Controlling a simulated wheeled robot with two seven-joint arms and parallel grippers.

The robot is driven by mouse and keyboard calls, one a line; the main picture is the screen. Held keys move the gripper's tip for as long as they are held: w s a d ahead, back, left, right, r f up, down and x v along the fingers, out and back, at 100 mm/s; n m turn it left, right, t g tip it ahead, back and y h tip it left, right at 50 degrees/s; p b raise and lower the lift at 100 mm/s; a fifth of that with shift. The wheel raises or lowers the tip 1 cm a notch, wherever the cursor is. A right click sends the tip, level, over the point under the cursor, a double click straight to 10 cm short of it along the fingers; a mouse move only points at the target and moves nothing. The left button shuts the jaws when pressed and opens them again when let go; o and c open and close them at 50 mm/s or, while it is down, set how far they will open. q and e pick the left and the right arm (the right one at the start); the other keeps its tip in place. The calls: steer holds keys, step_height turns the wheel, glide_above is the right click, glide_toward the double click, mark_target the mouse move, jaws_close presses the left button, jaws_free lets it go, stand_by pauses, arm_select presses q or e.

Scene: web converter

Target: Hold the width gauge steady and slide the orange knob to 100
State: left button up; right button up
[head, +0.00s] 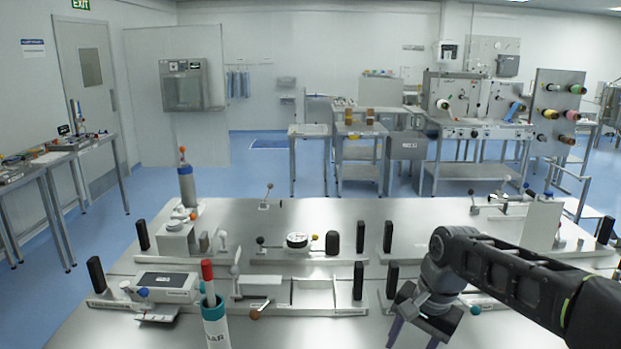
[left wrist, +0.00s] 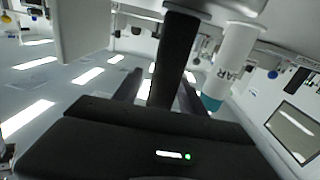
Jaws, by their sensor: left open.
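A long rail fixture, probably the width gauge (head: 210,305), lies along the table front between two black upright handles. A brown-orange ball knob (head: 254,314) sits at its front edge, probably the orange knob; its scale is too small to read. My left gripper (left wrist: 158,90) shows only in its wrist view, which is upside down. It is open, with a black upright handle (left wrist: 180,45) in line with the gap between its fingers; I cannot tell how deep. My right gripper (head: 415,340) is open and empty, pointing down at the front, right of the rail.
A white and teal tube (head: 216,328) with a red-tipped item stands in front of the rail; it is also close in the left wrist view (left wrist: 230,60). More handled fixtures fill the table behind, including one with a round dial (head: 297,240). A blue-grey cylinder (head: 187,185) carries an orange ball.

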arm_select(q)
steer(key=s, duration=0.7)
steer(key=shift+s+a, duration=0.25)
